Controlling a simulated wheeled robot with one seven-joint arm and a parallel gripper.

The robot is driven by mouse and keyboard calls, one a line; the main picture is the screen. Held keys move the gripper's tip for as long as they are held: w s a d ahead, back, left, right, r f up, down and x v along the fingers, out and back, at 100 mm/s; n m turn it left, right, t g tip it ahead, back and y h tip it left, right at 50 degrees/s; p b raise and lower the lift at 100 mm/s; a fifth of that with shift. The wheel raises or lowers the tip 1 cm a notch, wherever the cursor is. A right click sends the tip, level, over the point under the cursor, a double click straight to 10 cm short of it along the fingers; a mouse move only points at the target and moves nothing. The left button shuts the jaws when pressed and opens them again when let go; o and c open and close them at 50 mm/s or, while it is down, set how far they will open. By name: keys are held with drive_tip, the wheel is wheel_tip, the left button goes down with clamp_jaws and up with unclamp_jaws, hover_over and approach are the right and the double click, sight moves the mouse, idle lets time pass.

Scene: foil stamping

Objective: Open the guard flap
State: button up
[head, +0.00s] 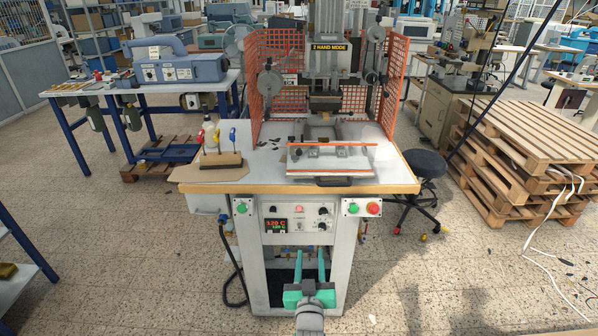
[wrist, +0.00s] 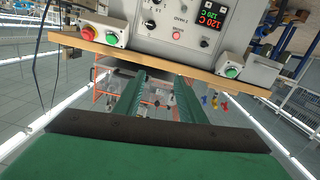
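The guard flap (head: 330,158) appears to be the pale, see-through panel with orange edge strips at the front of the press, low over the worktable. A dark handle (head: 333,182) sits at its front edge. I cannot tell the flap's exact tilt. My gripper (head: 310,250) is in front of the machine's lower cabinet, below the table edge and the flap. Its two green fingers point toward the machine and stand apart with nothing between them.
Orange mesh guards (head: 277,65) flank the press (head: 335,60). The wooden table edge (head: 395,188) and control panel (head: 297,220) lie between my gripper and the flap. A tool holder (head: 220,160) stands at left, a black stool (head: 430,165) at right. The floor in front is mostly clear.

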drive_tip(key=w+a+r, duration=0.1)
drive_tip(key=w+r, duration=0.8)
drive_tip(key=m, duration=0.1)
approach(299, 154)
drive_tip(key=shift+t+y, duration=0.3)
drive_tip(key=w, duration=0.7)
drive_tip(key=shift+w+d+f, duration=0.1)
drive_tip(key=shift+w+f, duration=0.1)
drive_tip(key=shift+w, duration=0.2)
drive_tip(key=shift+d, duration=0.1)
clamp_jaws()
